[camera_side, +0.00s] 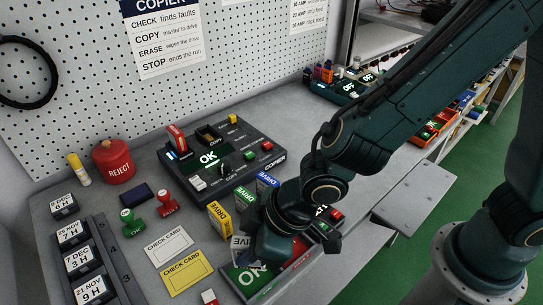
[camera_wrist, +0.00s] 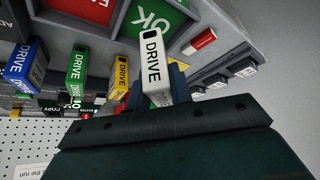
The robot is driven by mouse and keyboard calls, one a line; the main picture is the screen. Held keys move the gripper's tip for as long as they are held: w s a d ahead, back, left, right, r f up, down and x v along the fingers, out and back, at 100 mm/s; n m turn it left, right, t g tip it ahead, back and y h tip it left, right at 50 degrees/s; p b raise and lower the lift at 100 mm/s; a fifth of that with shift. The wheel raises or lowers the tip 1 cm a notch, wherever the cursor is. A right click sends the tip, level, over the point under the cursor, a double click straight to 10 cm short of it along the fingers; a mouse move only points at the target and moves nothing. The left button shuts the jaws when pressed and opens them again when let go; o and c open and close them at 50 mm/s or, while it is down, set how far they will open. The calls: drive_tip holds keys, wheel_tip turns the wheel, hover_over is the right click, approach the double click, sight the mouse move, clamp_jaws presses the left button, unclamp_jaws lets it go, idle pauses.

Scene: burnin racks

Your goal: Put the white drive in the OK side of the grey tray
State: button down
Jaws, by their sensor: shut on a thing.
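The white drive (camera_wrist: 153,62) stands between the fingers of my gripper (camera_wrist: 157,92), which is shut on it. In the side view the white drive (camera_side: 239,242) is partly hidden by my gripper (camera_side: 252,244), at the back edge of the grey tray (camera_side: 232,288). The tray's green OK side (camera_side: 246,277) is on the left and its red side (camera_side: 299,263) on the right, partly hidden by my wrist. In the wrist view the drive's top end overlaps the edge of the green OK side (camera_wrist: 152,16). Its height above the tray is unclear.
Yellow (camera_side: 219,219), green (camera_side: 244,198) and blue (camera_side: 267,184) drives stand upright in a row behind my gripper. The copier (camera_side: 213,160) is farther back. White (camera_side: 168,246) and yellow (camera_side: 187,272) check cards lie left of the tray. A red-and-white object (camera_side: 209,297) lies by the tray.

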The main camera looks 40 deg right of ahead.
drive_tip(key=shift+f, duration=0.15)
drive_tip(key=shift+f, duration=1.85)
drive_tip(key=shift+f, duration=0.15)
drive_tip(key=c, duration=1.3)
unclamp_jaws()
drive_tip(key=shift+o, duration=0.2)
drive_tip(key=shift+v, duration=0.8)
drive_tip(key=v, duration=1)
drive_tip(key=shift+r, duration=0.3)
